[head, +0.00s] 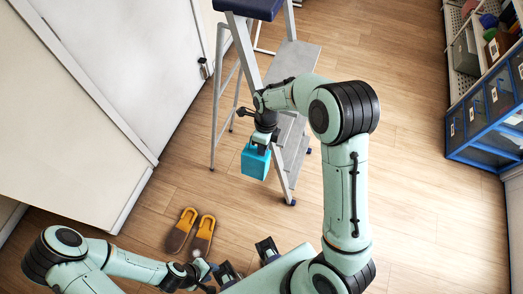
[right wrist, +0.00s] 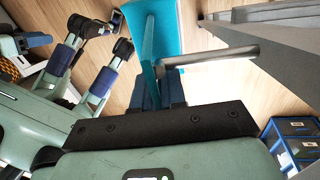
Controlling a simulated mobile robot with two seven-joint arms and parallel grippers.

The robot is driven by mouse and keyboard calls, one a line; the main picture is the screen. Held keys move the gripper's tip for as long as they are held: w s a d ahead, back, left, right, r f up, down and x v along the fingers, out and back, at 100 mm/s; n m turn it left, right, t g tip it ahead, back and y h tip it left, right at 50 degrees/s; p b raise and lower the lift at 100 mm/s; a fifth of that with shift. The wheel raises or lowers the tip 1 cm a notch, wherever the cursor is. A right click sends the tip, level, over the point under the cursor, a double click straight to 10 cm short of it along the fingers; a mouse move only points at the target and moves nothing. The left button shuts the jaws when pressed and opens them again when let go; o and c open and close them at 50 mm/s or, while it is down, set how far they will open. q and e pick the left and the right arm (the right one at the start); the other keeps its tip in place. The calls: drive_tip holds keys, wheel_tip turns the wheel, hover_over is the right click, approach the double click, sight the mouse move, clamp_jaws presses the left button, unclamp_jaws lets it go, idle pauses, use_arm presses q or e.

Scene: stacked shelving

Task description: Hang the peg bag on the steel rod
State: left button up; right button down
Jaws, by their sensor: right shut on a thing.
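The peg bag (head: 256,162) is a teal, box-like bag. It hangs below my right gripper (head: 261,146), in front of a grey stepladder. My right gripper is shut on its upper part. In the right wrist view the teal bag (right wrist: 172,22) shows beyond the dark fingers (right wrist: 161,88). A grey metal bar (right wrist: 212,69) passes close to the bag there; I cannot tell if it is the steel rod or part of the ladder. My left gripper (head: 208,279) is low in the head view, near the slippers and away from the bag; its jaws are unclear.
The stepladder (head: 242,50) with a dark blue top (head: 250,8) stands just beyond the bag. Brown-and-orange slippers (head: 181,230) lie on the floor. White panels (head: 120,60) stand at left. Blue drawers (head: 478,112) and shelving (head: 452,50) stand at right. Wooden floor (head: 410,150) is clear between.

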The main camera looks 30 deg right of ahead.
drive_tip(key=shift+w+d, duration=0.65)
drive_tip(key=shift+d, duration=0.15)
drive_tip(key=shift+w+d+f, duration=0.35)
drive_tip(key=shift+d+f, duration=0.05)
drive_tip(key=shift+f, duration=0.1)
